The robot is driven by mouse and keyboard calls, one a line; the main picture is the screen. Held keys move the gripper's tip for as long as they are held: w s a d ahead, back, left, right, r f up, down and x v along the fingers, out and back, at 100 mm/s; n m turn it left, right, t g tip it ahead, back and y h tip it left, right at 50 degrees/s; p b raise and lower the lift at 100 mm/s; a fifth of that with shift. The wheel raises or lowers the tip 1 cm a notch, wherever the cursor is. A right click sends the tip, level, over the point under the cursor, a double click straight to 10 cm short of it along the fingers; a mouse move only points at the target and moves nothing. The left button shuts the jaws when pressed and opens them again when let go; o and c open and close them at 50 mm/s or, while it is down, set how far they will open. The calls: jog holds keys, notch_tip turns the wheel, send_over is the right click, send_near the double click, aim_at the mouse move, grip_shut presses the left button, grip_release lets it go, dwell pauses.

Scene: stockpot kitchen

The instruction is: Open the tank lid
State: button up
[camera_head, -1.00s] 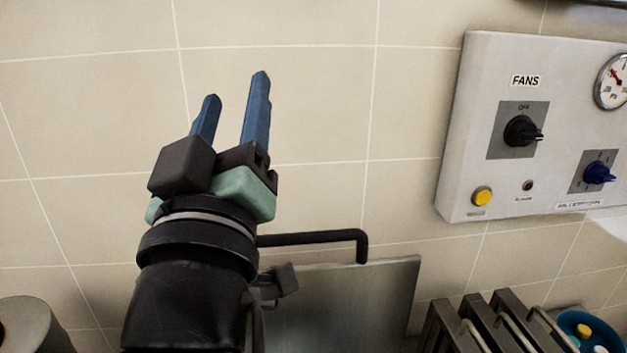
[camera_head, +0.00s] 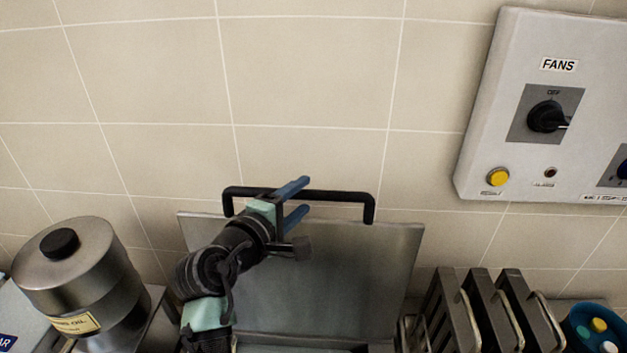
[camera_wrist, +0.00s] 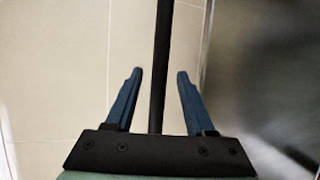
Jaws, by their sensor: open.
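The tank lid (camera_head: 345,270) is a flat grey metal plate. It stands raised and nearly upright near the tiled wall. Its black bar handle (camera_head: 345,196) runs along the top edge. My gripper (camera_head: 303,197) is at the handle, its two blue fingers apart and empty. In the wrist view the handle bar (camera_wrist: 162,50) runs between the open fingers, and I see no finger closed on it. How deep the bar lies between them I cannot tell. The lid surface (camera_wrist: 255,70) shows dark at the right there. My arm hides the lid's lower left part.
A metal oil canister (camera_head: 75,280) stands at the left. Several upright metal baskets with handles (camera_head: 485,310) and a blue container (camera_head: 590,328) are at the right. A wall panel marked FANS (camera_head: 500,130) hangs upper right. The wall above the lid is clear.

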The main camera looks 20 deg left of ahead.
jog(key=shift+p+x, duration=0.55)
jog(key=shift+x, duration=2.05)
grip_shut()
